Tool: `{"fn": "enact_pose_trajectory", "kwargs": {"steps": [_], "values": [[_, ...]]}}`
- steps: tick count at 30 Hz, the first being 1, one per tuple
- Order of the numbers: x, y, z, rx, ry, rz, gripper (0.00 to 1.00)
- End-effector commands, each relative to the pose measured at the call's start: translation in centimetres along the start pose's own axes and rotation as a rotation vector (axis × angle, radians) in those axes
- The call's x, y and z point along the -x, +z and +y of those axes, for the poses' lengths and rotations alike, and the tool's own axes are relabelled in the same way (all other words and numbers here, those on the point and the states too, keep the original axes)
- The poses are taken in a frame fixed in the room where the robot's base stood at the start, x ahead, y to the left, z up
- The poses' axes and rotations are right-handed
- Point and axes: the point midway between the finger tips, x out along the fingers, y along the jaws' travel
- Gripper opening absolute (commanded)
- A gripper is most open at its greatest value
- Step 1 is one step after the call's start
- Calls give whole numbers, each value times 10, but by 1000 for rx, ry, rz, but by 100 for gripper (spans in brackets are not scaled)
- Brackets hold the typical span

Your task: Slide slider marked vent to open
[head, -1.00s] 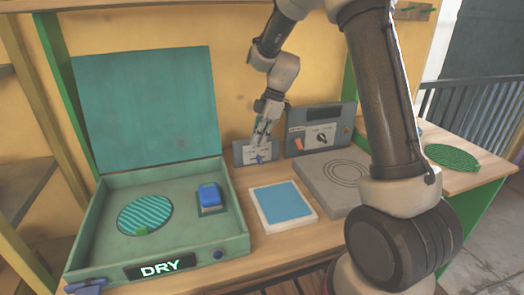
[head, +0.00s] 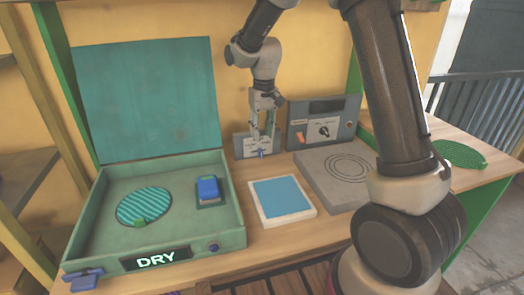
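The vent slider is a small blue knob (head: 261,153) on a grey upright panel (head: 241,146) at the back of the bench. Its markings are too small to read here. My gripper (head: 262,135) points down in front of the panel, with its fingertips at or just above the blue knob. The fingers look a little apart, but I cannot tell whether they touch or hold the knob. The gripper hides the panel's middle.
An open teal press box (head: 228,236) with a DRY display stands at left. A green disc (head: 459,154) is at right.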

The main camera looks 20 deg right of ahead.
Motion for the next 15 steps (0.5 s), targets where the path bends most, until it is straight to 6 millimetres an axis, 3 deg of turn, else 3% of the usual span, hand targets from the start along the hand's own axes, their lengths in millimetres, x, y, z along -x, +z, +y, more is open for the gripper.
{"fn": "enact_pose_trajectory", "kwargs": {"steps": [8,15], "values": [[-10,-2,-3,-147,30,2,34],[-48,-2,-2,-148,30,1,34]]}}
